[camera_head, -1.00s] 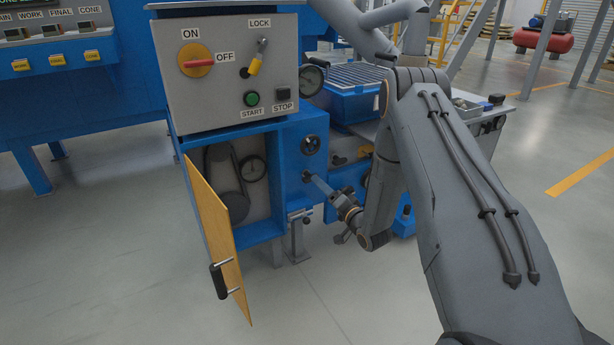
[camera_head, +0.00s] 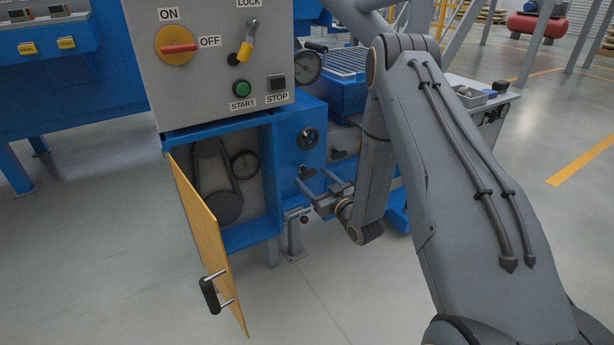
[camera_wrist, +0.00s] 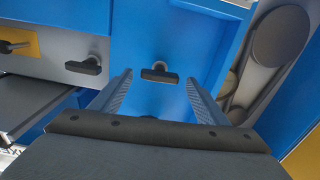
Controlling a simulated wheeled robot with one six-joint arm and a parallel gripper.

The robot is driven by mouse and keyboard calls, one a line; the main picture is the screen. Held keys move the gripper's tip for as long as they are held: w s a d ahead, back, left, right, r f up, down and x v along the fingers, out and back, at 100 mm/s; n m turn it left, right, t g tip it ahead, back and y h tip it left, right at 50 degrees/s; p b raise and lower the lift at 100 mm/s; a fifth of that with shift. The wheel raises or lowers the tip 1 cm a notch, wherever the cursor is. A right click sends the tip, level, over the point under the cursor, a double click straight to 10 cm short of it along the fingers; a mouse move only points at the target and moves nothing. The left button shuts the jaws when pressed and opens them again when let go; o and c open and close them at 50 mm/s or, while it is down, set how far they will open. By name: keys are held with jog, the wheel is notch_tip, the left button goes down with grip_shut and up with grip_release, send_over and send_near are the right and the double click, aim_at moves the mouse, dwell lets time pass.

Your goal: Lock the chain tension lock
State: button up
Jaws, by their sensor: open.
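A black T-shaped handle (camera_head: 306,172) sits on the blue side face of the cabinet, below a round black handwheel (camera_head: 308,138). It is probably the chain tension lock, though no label shows on it. In the wrist view the handle (camera_wrist: 160,74) lies crosswise between the fingertips, with its bar roughly level. My gripper (camera_head: 313,182) is open and points at this face; its fingers (camera_wrist: 160,88) stand on either side of the handle with gaps, and none visibly touches it. The open cabinet shows the chain or belt drive (camera_head: 217,180) inside.
A second T-handle (camera_wrist: 84,66) sits on the grey panel to the left in the wrist view. The yellow cabinet door (camera_head: 207,240) hangs open. Floor in front is clear.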

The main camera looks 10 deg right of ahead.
aim_at(311, 176)
jog(key=shift+b+x, duration=0.4)
jog(key=shift+x, duration=1.45)
jog(key=c, duration=1)
jog(key=shift+c, duration=0.2)
jog(key=shift+m+p, duration=0.5)
jog(key=shift+p, duration=0.05)
jog(key=shift+s, duration=0.1)
jog(key=o, duration=1)
jog(key=shift+o, duration=0.2)
